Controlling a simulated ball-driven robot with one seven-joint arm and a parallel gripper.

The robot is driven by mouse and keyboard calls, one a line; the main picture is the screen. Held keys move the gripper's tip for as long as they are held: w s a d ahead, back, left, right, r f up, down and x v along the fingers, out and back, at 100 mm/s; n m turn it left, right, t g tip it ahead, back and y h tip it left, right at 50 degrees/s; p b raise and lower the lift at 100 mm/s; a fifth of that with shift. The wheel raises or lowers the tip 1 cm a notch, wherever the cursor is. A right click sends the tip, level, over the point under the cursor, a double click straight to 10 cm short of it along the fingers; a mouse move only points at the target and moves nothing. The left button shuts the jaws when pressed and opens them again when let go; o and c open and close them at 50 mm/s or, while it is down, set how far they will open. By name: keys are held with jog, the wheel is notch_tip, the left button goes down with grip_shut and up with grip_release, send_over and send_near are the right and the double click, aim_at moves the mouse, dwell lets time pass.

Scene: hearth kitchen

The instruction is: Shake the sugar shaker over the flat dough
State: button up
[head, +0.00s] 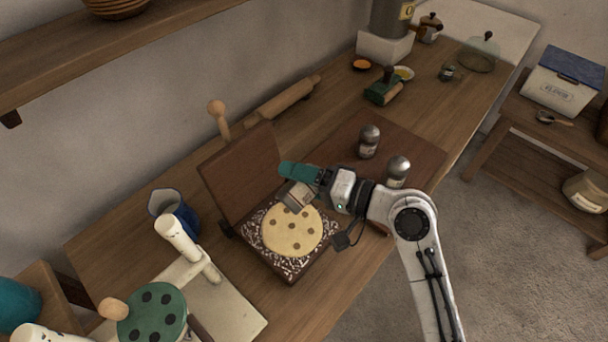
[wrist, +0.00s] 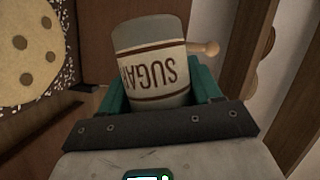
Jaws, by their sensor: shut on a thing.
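The flat dough (head: 291,230) is a pale round disc with brown spots. It lies on a dark patterned plate (head: 262,262) of an opened hinged press, and part of it shows at the left of the wrist view (wrist: 24,50). My gripper (head: 298,185) is shut on the sugar shaker (head: 296,195), near the dough's upper edge in the head view. The shaker is tilted there. In the wrist view the shaker (wrist: 152,70) sits between the teal fingers, with its SUGAR label upside down. Its top is hard to make out.
The press's wooden lid (head: 240,172) stands raised behind the dough. Two metal-topped shakers (head: 369,141) (head: 397,170) stand on a dark board (head: 345,133) to the right. A blue jug (head: 172,208) and a green-topped device (head: 152,315) stand at left. A rolling pin (head: 283,100) lies by the wall.

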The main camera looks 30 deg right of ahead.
jog(key=shift+s+a+f+m+t+y+b, duration=0.1)
jog(key=shift+a+f+m+t+y+b, duration=0.15)
jog(key=shift+f+m, duration=0.25)
jog(key=shift+s+a+f+m+t+y+b, duration=0.15)
jog(key=shift+f+m+b, duration=0.15)
jog(key=shift+f+m, duration=0.2)
jog(key=m, duration=0.2)
jog(key=m+t, duration=0.1)
jog(key=shift+a+r+m+y, duration=0.15)
jog(key=shift+a+m+y, duration=0.15)
jog(key=shift+y, duration=0.1)
jog(key=m, duration=0.1)
jog(key=m+t, duration=0.1)
jog(key=m, duration=0.1)
jog(key=m+t, duration=0.1)
jog(key=m, duration=0.1)
jog(key=shift+a, duration=0.25)
